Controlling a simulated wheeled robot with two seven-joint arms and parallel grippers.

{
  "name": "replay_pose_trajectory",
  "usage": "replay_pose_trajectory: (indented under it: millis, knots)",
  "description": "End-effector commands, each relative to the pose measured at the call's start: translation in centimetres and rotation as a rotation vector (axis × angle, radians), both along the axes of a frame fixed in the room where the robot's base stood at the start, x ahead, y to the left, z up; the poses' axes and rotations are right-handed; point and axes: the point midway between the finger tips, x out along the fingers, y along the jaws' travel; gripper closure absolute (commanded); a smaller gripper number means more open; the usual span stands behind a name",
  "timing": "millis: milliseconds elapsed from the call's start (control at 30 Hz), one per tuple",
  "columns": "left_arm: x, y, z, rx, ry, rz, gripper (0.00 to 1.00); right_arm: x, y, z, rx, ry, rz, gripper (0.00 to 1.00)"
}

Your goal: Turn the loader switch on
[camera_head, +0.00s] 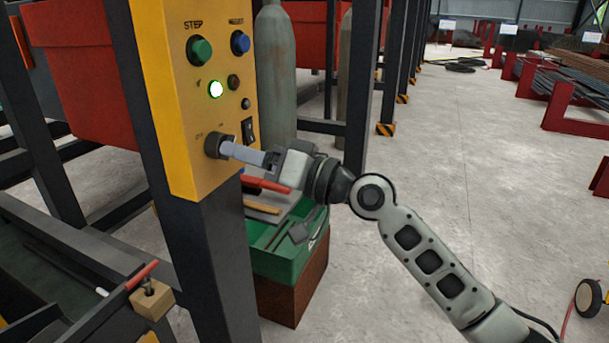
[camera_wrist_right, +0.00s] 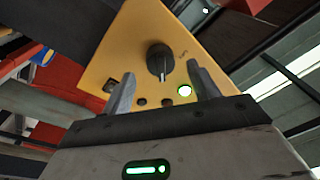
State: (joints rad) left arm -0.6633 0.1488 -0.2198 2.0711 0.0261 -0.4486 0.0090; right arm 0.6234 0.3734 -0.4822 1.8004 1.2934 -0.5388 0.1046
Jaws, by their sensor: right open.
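A yellow control panel (camera_head: 178,85) carries a black rotary knob (camera_head: 212,146) low on its face, with small hard-to-read labels above it. A black rocker switch (camera_head: 249,131) sits to the knob's right. My right gripper (camera_head: 228,150) points at the knob, its fingertips close to it. In the right wrist view, the knob (camera_wrist_right: 159,58) with its pale pointer line shows between the two spread, open fingers (camera_wrist_right: 161,72); whether they touch it I cannot tell. My left gripper is not in view.
Above the knob are a green button (camera_head: 199,50), a blue button (camera_head: 240,42), a lit button (camera_head: 215,89) and small dark ones. Below my right gripper stands a green toolbox (camera_head: 262,262) on a brown block. A dark post (camera_head: 210,265) supports the panel.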

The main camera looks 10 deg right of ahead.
Motion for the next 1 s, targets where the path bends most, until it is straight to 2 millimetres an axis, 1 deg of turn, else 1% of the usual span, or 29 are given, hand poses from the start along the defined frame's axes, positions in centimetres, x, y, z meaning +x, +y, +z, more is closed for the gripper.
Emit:
replay_pose_trajectory:
  millis: [33,200,400,500,700,1000]
  knots:
    - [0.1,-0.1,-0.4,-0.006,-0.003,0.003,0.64,-0.7,-1.2,-0.6,-0.004,0.000,-0.003,0.40]
    - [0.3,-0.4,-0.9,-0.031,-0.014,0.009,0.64,-3.3,-4.6,-1.2,-0.004,0.000,-0.003,0.40]
    - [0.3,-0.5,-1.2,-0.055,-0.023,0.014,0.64,-5.7,-7.9,-1.6,-0.004,0.002,-0.001,0.40]
    - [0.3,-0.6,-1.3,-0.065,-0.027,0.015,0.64,-6.5,-9.0,-1.6,-0.001,0.002,-0.002,0.40]
    - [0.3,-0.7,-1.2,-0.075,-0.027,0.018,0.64,-7.3,-10.0,-1.5,0.001,0.002,0.000,0.40]
    - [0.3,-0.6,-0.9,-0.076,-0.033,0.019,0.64,-7.3,-10.0,-1.5,0.001,0.002,-0.001,0.40]
